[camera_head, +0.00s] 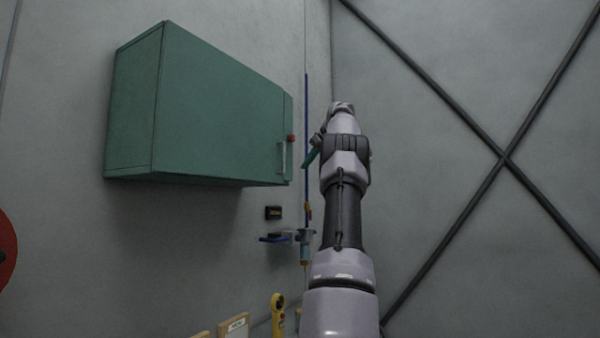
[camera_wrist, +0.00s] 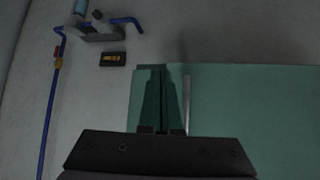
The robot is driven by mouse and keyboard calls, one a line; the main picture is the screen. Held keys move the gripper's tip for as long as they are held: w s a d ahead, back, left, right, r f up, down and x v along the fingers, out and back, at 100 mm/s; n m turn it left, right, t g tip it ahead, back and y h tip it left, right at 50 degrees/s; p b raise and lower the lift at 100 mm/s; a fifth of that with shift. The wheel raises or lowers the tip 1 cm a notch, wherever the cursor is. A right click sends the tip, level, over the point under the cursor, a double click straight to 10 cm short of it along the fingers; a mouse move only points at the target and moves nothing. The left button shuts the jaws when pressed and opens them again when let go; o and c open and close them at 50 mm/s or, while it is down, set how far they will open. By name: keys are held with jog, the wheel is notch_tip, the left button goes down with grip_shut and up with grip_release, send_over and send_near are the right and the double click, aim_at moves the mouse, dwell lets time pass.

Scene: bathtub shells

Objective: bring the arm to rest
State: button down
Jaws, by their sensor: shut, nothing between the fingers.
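My arm (camera_head: 345,215) reaches up and away in the middle of the head view. My gripper (camera_head: 310,158) points to the left near the arm's far end, just right of the green wall cabinet (camera_head: 215,105). In the wrist view the green fingers of my gripper (camera_wrist: 160,72) are together, with nothing held. They overlap the edge of the cabinet (camera_wrist: 255,100) in that picture. The cabinet's metal handle (camera_wrist: 187,105) shows beside the fingers. The gap between fingers and cabinet cannot be judged. The cabinet looks closed.
A blue pipe (camera_head: 306,125) with a valve fitting (camera_head: 305,245) runs down the wall. A small black label box (camera_head: 273,212) sits below the cabinet. Crossed dark bars (camera_head: 503,160) cover the right wall. A yellow tool (camera_head: 278,310) stands at the bottom.

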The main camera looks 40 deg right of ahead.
jog(key=shift+d+v, duration=0.15)
jog(key=shift+v, duration=0.55)
jog(key=shift+d+v, duration=0.15)
jog(key=shift+v, duration=0.6)
